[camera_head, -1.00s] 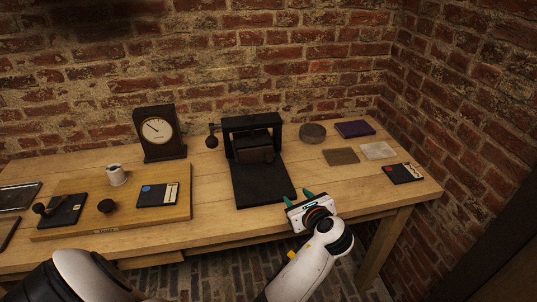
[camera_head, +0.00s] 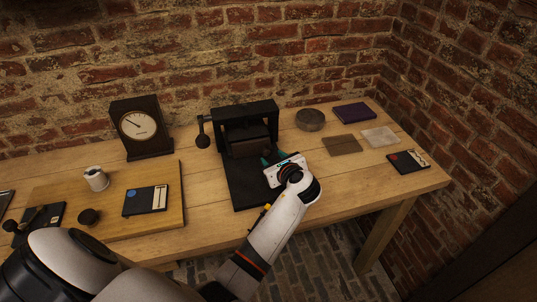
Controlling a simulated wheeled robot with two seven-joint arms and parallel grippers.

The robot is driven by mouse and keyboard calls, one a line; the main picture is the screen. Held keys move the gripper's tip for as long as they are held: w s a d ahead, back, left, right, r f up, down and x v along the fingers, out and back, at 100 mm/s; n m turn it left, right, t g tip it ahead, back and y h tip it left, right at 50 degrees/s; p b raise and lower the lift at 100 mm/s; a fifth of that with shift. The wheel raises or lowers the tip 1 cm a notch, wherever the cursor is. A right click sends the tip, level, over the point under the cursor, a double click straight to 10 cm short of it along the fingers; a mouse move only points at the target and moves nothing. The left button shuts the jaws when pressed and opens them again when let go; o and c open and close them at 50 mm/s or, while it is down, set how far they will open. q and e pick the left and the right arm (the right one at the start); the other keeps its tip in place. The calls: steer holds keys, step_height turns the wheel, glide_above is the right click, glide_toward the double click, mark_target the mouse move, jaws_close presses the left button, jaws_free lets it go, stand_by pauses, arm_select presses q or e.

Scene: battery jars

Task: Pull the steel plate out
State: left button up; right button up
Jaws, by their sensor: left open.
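A black press (camera_head: 243,112) with an upright frame stands at the middle of the table, its flat bed (camera_head: 246,190) running toward the front. A dark block hangs inside the frame. I cannot tell a steel plate apart from the dark parts under the block. My left gripper (camera_head: 273,156) is over the right side of the bed, just in front of the frame. Its teal fingers point toward the press and are open, and I see nothing between them. The gripper body hides part of the bed. My right gripper is not in view.
A ball-ended handle (camera_head: 203,140) sticks out left of the press. A clock (camera_head: 140,127) and a wooden board (camera_head: 110,220) with a cup (camera_head: 96,178) are at left. A round dish (camera_head: 310,120), a purple book (camera_head: 355,113) and flat squares (camera_head: 342,145) lie at right.

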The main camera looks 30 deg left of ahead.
mark_target(267, 153)
arm_select(q)
steer(key=x, duration=0.3)
steer(key=shift+w+a+f, duration=0.15)
steer(key=shift+w+a, duration=0.1)
steer(key=shift+a, duration=0.1)
steer(key=shift+w+a+f, duration=0.15)
steer(key=shift+a, duration=0.15)
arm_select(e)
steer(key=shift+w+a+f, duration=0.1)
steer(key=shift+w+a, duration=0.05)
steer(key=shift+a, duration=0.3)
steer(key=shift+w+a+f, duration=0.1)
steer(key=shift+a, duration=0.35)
arm_select(q)
steer(key=shift+c, duration=0.3)
jaws_close()
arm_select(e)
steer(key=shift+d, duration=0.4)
